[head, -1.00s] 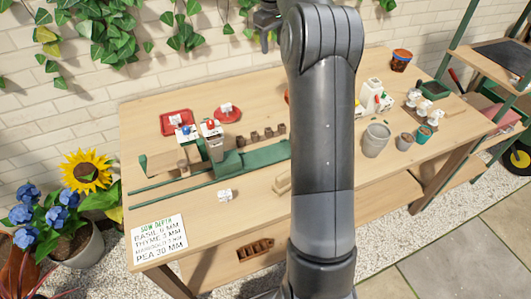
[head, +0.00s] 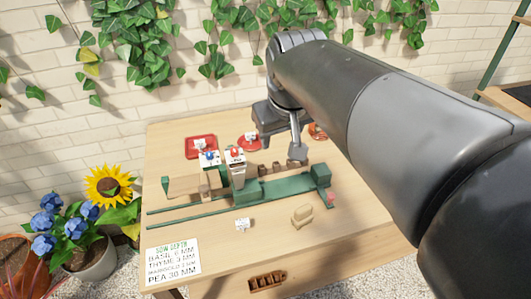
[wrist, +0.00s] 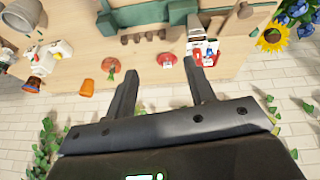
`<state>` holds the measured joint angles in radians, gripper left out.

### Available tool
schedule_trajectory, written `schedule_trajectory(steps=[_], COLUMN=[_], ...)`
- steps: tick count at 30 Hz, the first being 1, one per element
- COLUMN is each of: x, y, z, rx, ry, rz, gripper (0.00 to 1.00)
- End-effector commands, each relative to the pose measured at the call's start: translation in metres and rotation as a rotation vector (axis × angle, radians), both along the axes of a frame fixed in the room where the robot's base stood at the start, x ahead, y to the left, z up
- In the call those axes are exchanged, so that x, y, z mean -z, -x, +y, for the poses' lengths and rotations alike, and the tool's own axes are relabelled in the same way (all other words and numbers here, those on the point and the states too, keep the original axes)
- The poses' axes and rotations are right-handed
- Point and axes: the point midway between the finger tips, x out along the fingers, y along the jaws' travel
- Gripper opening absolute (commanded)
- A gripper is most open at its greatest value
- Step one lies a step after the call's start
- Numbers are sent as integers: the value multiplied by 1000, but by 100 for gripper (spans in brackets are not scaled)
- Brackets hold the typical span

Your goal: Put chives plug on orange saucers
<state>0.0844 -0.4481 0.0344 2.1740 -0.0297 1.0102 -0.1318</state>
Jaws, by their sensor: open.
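A round orange saucer (head: 318,131) lies at the back of the table, partly behind my arm in the head view. In the wrist view the orange saucer (wrist: 111,64) has a small green thing on or beside it. A round red saucer (wrist: 166,61) with a white tag lies near it. Several small brown plugs (head: 276,168) stand in a row by the green rail; I cannot tell which is chives. My gripper (wrist: 160,82) is open and empty, its fingers apart above the back of the table. It also shows in the head view (head: 296,147).
A red square tray (head: 201,140) lies at the back left. White boxes with blue and red tops stand before it. A green rail (head: 190,218) crosses the table. A tan block (head: 302,215) and a sign (head: 172,261) lie in front. An orange pot (wrist: 87,88) is near the wall edge.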

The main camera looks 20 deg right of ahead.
Motion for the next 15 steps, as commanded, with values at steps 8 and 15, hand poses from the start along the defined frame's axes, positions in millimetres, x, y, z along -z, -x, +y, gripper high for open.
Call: schedule_trajectory(steps=[8,15], x=[47,64], y=[77,96], z=[17,20], rx=[52,68], ry=[-75,-99], rz=[-74,-92], gripper=[50,50])
